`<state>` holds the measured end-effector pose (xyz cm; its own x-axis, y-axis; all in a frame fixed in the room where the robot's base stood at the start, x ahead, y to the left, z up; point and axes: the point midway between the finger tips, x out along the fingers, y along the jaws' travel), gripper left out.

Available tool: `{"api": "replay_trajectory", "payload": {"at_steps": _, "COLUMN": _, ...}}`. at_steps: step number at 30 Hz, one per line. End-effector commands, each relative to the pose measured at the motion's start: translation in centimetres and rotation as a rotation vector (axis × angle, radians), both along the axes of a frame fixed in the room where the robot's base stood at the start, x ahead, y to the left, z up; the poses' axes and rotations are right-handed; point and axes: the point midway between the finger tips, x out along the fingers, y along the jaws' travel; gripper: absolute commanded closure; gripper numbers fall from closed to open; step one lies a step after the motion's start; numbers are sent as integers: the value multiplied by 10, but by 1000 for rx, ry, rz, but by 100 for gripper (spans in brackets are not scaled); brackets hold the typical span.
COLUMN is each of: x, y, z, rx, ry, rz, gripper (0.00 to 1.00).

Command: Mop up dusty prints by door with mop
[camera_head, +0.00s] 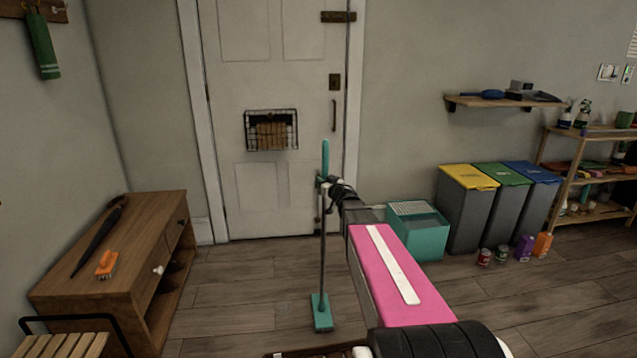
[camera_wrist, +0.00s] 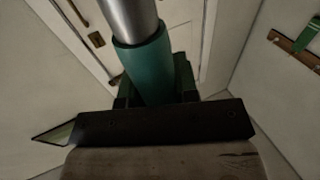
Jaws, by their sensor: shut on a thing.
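The mop has a teal grip, a grey pole and a teal head (camera_head: 322,312), and it stands nearly upright in front of the door (camera_head: 270,195). My gripper (camera_head: 326,181) is shut on the mop near the top of its pole. In the wrist view, my gripper (camera_wrist: 155,95) holds the teal part of the mop (camera_wrist: 143,68), with the metal pole running beyond it. The mop head is low at the floor; I cannot tell whether it touches. No dusty prints can be made out on the dim floor by the door.
A wooden cabinet (camera_head: 110,262) with an umbrella (camera_head: 97,237) and an orange brush (camera_head: 107,264) stands left. A teal crate (camera_head: 417,238), several bins (camera_head: 475,205), cans and cartons stand right. A slatted bench (camera_head: 70,345) is at lower left. Floor (camera_head: 250,290) beside the mop is clear.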

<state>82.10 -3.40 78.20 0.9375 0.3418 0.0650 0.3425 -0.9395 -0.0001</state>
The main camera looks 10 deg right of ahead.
Motion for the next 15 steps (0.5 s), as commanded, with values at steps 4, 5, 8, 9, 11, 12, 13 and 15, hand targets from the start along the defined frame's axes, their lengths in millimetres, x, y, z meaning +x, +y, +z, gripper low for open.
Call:
{"api": "replay_trajectory", "payload": {"at_steps": 4, "x": 0, "y": -6, "z": 0, "rx": 0, "ry": 0, "rz": 0, "gripper": 100}}
{"api": "replay_trajectory", "payload": {"at_steps": 5, "x": 0, "y": -7, "z": 0, "rx": 0, "ry": 0, "rz": 0, "gripper": 100}}
{"api": "replay_trajectory", "payload": {"at_steps": 8, "x": 0, "y": -9, "z": 0, "rx": 0, "ry": 0, "rz": 0, "gripper": 100}}
{"api": "replay_trajectory", "payload": {"at_steps": 9, "x": 0, "y": -10, "z": 0, "rx": 0, "ry": 0, "rz": 0, "gripper": 100}}
{"api": "replay_trajectory", "payload": {"at_steps": 11, "x": 0, "y": -14, "z": 0, "rx": 0, "ry": 0, "rz": 0, "gripper": 100}}
{"api": "replay_trajectory", "payload": {"at_steps": 12, "x": 0, "y": -16, "z": 0, "rx": 1, "ry": 0, "rz": 0, "gripper": 100}}
{"api": "replay_trajectory", "payload": {"at_steps": 13, "x": 0, "y": -18, "z": -1, "rx": 1, "ry": 0, "rz": -1, "gripper": 100}}
{"api": "replay_trajectory", "payload": {"at_steps": 15, "x": -1, "y": -23, "z": -1, "rx": 1, "ry": -1, "rz": -1, "gripper": 100}}
